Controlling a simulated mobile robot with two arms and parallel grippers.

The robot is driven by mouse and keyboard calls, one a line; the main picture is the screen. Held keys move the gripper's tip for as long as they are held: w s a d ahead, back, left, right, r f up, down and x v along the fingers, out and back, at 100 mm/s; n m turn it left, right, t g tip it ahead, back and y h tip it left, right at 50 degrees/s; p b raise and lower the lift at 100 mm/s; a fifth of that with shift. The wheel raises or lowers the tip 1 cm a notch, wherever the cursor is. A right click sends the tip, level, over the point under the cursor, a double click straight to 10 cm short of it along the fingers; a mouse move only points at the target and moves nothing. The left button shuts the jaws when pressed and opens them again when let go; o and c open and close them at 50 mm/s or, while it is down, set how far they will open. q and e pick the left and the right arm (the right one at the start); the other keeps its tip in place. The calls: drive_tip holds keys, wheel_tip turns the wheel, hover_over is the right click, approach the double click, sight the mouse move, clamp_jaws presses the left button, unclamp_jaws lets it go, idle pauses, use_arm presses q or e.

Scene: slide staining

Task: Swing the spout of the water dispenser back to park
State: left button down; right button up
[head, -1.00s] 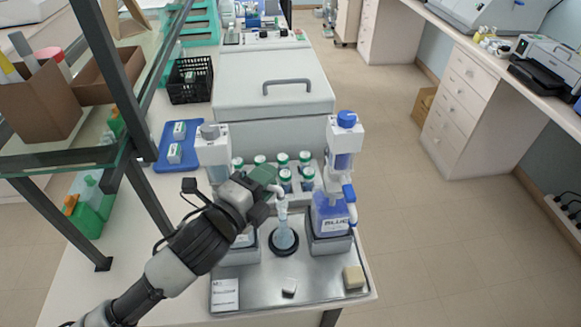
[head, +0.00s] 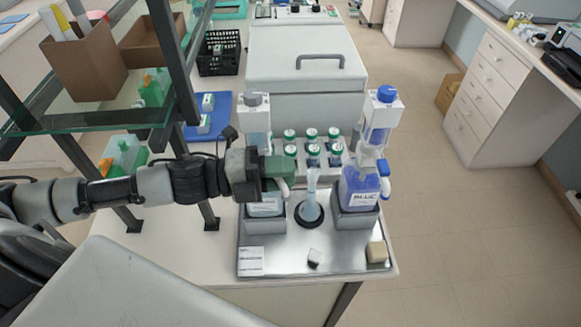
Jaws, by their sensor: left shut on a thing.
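The water dispenser is the left bottle with a grey cap (head: 254,100). Its body is partly hidden behind my left gripper. My left gripper (head: 278,173) reaches in from the left at the dispenser's front and is shut on its pale spout (head: 284,187). The spout's curved tip shows below the green fingers, left of the flask and apart from it. A narrow-necked flask (head: 311,205) stands upright on a black round base between the two dispensers. My right gripper is not in view.
A blue-capped dispenser (head: 363,185) stands right of the flask. Several green-capped bottles (head: 312,150) stand in a rack behind. The steel tray (head: 290,268) holds a label card, a small white block and a beige block. A glass shelf (head: 90,125) with dark posts stands left, near my arm.

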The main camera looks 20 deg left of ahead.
use_arm(q)
drive_tip(key=shift+s+a+m+g+h, duration=0.2)
drive_tip(key=shift+m+g+h, duration=0.1)
drive_tip(key=shift+g, duration=0.3)
drive_tip(key=c, duration=0.9)
unclamp_jaws()
drive_tip(key=shift+w+d+t, duration=0.1)
drive_tip(key=shift+t, duration=0.2)
